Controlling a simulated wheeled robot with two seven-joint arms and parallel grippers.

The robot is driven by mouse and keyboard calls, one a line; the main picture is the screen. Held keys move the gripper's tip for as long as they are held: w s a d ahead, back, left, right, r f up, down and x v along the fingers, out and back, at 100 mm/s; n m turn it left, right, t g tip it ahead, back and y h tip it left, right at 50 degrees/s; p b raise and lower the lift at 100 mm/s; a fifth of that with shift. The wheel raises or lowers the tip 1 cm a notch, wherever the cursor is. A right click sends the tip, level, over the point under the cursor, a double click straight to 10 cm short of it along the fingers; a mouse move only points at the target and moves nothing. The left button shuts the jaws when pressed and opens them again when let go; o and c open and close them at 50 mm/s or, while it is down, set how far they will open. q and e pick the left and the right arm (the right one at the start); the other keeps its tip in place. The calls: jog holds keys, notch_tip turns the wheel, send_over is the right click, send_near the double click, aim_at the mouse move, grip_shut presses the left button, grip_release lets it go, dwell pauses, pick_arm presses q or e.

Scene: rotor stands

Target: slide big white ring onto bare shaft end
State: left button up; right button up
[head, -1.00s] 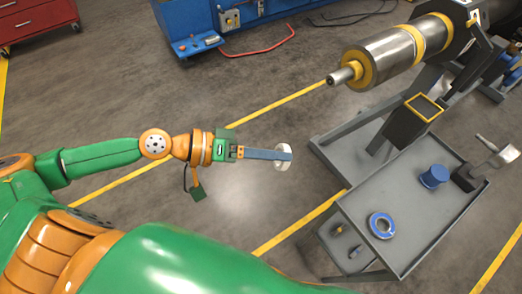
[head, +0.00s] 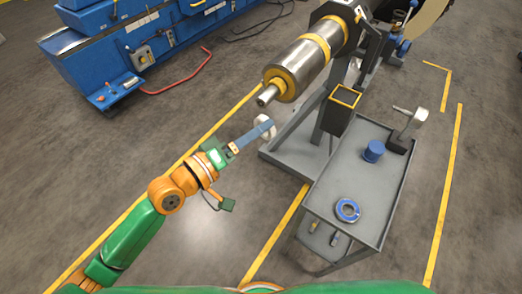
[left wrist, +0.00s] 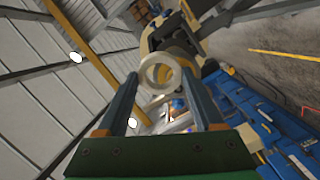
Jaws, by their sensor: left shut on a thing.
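The big white ring (head: 272,132) is in the fingers of my left gripper (head: 263,127). In the left wrist view the ring (left wrist: 144,79) sits between the two fingertips, with its hole facing the camera. The gripper is shut on it. The bare shaft end (head: 267,96) is the thin steel stub at the near end of the steel rotor (head: 307,63), which has yellow bands. The ring is in the air, apart from the stub and below it in the head view. My right gripper is not in view.
The grey rotor stand (head: 283,150) is right of the gripper. A grey cart (head: 340,178) carries a blue-and-white ring (head: 347,210) and a blue cylinder (head: 373,151). A blue machine (head: 95,65) stands at the back left. Floor left of the gripper is clear.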

pick_arm(q)
jog(key=a+n+t+y, duration=0.2)
jog(key=a+t, duration=0.1)
jog(key=a, duration=0.2)
jog(key=shift+a+b+x, duration=0.2)
jog(key=shift+b+x, duration=0.25)
jog(key=shift+x, duration=2.5)
jog(key=shift+w+f, duration=0.1)
jog(key=shift+w, duration=0.05)
jog(key=shift+y+p, duration=0.3)
jog(key=shift+p, duration=0.2)
jog(key=shift+d, duration=0.1)
jog(key=shift+w+d, duration=0.25)
jog(key=shift+w, duration=0.1)
